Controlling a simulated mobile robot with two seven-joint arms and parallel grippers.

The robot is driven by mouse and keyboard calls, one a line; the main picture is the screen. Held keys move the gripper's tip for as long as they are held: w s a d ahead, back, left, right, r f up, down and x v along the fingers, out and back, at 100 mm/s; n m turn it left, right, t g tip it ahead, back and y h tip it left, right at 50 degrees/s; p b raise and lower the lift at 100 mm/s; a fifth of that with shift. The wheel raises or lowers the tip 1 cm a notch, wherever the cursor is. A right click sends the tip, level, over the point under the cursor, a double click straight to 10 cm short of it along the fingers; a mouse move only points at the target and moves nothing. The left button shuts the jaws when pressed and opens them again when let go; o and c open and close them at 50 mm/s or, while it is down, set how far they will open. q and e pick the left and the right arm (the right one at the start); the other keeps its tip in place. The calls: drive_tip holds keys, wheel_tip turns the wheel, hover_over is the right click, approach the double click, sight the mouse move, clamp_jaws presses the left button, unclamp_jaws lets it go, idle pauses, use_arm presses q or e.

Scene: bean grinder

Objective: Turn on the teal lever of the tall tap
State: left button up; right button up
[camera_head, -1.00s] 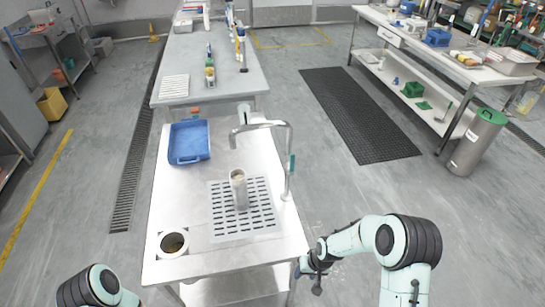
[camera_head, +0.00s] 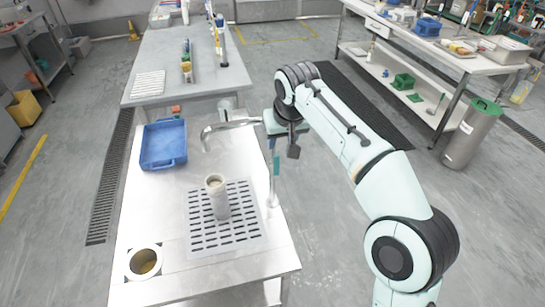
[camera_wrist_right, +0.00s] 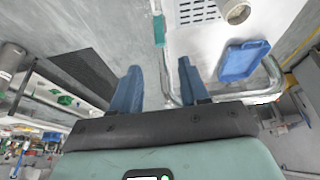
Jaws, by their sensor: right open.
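The tall tap (camera_head: 230,127) is a metal pipe at the right edge of the steel counter, its spout reaching left. Its teal lever (camera_head: 276,164) is on the upright post and also shows in the wrist view (camera_wrist_right: 159,30). My right gripper (camera_head: 270,124) is at the top of the tap, above the lever in the head view, and partly hides the pipe. In the wrist view its blue fingers (camera_wrist_right: 158,70) are apart, with no object held between them. The lever appears beyond the fingertips there. Whether the fingers touch the pipe cannot be told. My left gripper is out of view.
A pale cup (camera_head: 217,198) stands on the slotted drain plate (camera_head: 250,235). A blue tray (camera_head: 163,145) lies on the counter (camera_head: 150,205) at the left, with a round opening (camera_head: 145,263) at the front. Open floor lies right of the counter.

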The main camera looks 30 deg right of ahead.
sight(277, 156)
drive_tip(key=b+x, duration=0.1)
drive_tip(key=x, duration=1)
clamp_jaws()
